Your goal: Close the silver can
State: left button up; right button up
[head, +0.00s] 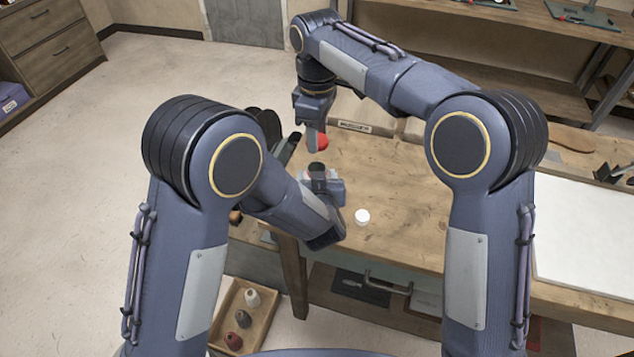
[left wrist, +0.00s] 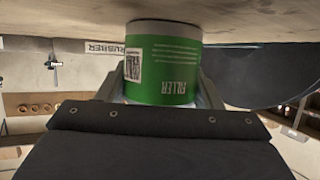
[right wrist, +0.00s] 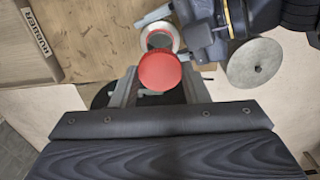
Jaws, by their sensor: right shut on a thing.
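A green can (left wrist: 162,65) labelled FILLER stands between my left gripper's (left wrist: 160,92) fingers. It shows inverted in the left wrist view. Its silver rim and open, dark top (right wrist: 158,40) show in the right wrist view. Whether the left fingers press on it is unclear. In the head view the left gripper (head: 320,185) is at the bench's near left part, partly hidden by my arm. My right gripper (head: 320,133) is shut on a round red lid (right wrist: 160,70). The lid (head: 322,141) is above the can, apart from it in the head view.
The wooden bench (head: 400,190) has free room to the right. A small white round object (head: 362,216) stands near its front edge. A long RUBBER-labelled box (right wrist: 38,38) lies behind. A crate (head: 223,318) with several small items is on the floor.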

pick_arm(q)
jog(key=c, duration=0.7)
jog(key=shift+c, duration=0.2)
pick_arm(e)
send_over(318, 163)
jog(key=s, duration=0.2)
jog(key=shift+w+a+f, duration=0.1)
jog(key=shift+f, duration=2.4)
jog(key=shift+f, duration=0.1)
jog(key=shift+f, duration=0.8)
jog(key=shift+f, duration=0.3)
jog(key=shift+f, duration=0.3)
pick_arm(q)
jog(key=shift+d, duration=0.1)
pick_arm(e)
jog(key=shift+f, duration=0.4)
pick_arm(q)
jog(key=shift+r, duration=0.1)
jog(key=shift+w+a, duration=0.15)
jog(key=shift+a, duration=0.05)
pick_arm(e)
jog(key=shift+s+r, duration=0.25)
jog(key=shift+r, duration=0.35)
